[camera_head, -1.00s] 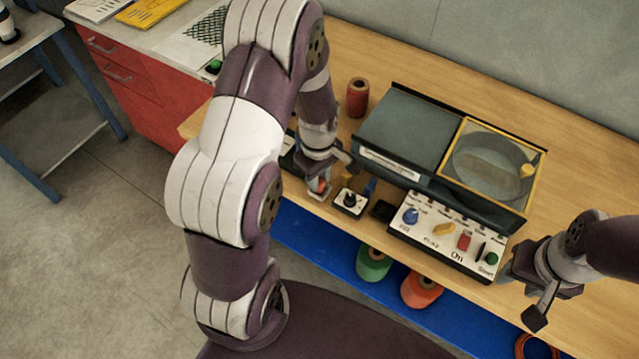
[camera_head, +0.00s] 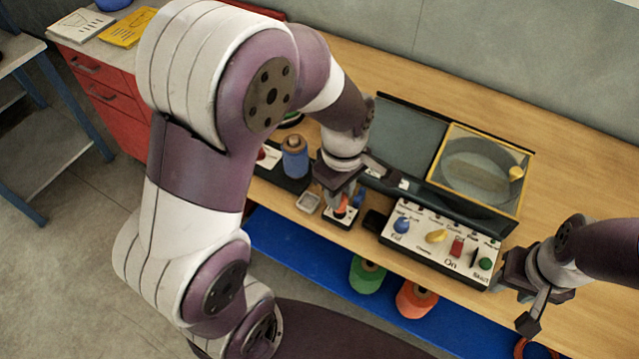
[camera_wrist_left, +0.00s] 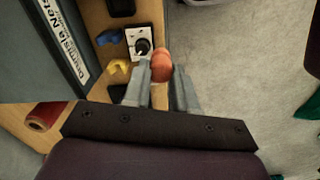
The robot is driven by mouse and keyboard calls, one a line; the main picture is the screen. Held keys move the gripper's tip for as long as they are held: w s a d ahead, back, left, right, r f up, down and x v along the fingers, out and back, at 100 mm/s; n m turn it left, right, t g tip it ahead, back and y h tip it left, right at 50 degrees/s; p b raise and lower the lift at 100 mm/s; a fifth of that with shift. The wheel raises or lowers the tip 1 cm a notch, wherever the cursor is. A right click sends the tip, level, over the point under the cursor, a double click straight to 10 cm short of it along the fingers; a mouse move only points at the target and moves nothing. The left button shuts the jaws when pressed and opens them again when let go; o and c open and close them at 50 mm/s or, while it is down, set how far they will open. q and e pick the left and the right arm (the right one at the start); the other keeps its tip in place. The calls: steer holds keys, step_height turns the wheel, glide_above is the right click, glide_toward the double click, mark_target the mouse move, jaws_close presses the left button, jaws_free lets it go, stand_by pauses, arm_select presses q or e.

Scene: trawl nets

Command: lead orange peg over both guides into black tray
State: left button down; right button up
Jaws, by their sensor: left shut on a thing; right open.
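My left gripper (camera_head: 341,203) is shut on the orange peg (camera_wrist_left: 161,66), whose rounded end shows between the fingers (camera_wrist_left: 170,88) in the left wrist view. The peg (camera_head: 341,206) is held over or beside a white box with a black knob (camera_wrist_left: 142,44); I cannot tell if they touch. A blue guide (camera_wrist_left: 109,37) and a yellow guide (camera_wrist_left: 118,66) stand beside the box. A black tray (camera_head: 375,219) lies right of the box in the head view. My right gripper (camera_head: 528,290) is open and empty at the right bench edge.
A control panel (camera_head: 440,245) with knobs and a dark machine with a yellow-framed window (camera_head: 483,168) stand behind and right. A blue spool (camera_head: 295,157) and a small grey dish (camera_head: 308,202) are to the left. Green and orange spools (camera_head: 416,299) sit on the lower blue shelf.

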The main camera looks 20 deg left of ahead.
arm_select(q)
steer(key=shift+s+d+r, duration=0.2)
steer(key=shift+d+r, duration=0.1)
steer(key=shift+d, duration=0.15)
steer(key=shift+s+d+r, duration=0.15)
steer(key=shift+d+r, duration=0.1)
steer(key=shift+d, duration=0.15)
